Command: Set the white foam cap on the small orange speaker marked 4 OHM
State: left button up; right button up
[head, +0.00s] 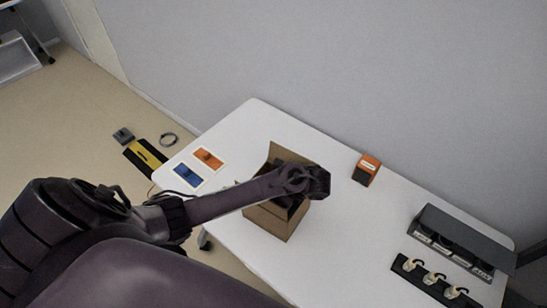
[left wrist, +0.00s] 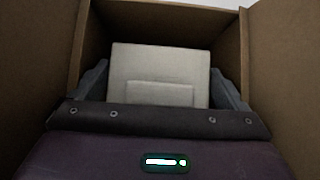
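An orange and dark box-shaped speaker (head: 366,170) stands on the white table near its back edge; its marking is too small to read. An open cardboard box (head: 268,222) stands to its left. My left gripper (head: 300,196) reaches into that box. In the left wrist view a pale, off-white block (left wrist: 155,60), which looks like the foam cap, is between the two fingers of my left gripper (left wrist: 160,75). The fingers lie along its two sides with no clear gap, but I cannot tell whether they press on it. My right gripper is not in view.
The box walls (left wrist: 275,70) rise close on both sides of my left gripper. A dark labelled rack (head: 462,240) and a dark strip (head: 405,268) with several pale hooked pieces are at the table's right. Blue (head: 187,175) and orange (head: 208,158) cards lie left. Table around the speaker is clear.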

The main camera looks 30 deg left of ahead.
pick_arm(q)
jog(key=shift+r, duration=0.3)
jog(key=v, duration=0.6)
jog(key=shift+r, duration=0.45)
jog(key=p+v, duration=0.5)
jog(key=v, duration=0.1)
jog(key=shift+f, duration=0.15)
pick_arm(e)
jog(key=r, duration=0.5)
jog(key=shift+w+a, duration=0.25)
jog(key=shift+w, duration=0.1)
pick_arm(q)
jog(key=shift+d, duration=0.1)
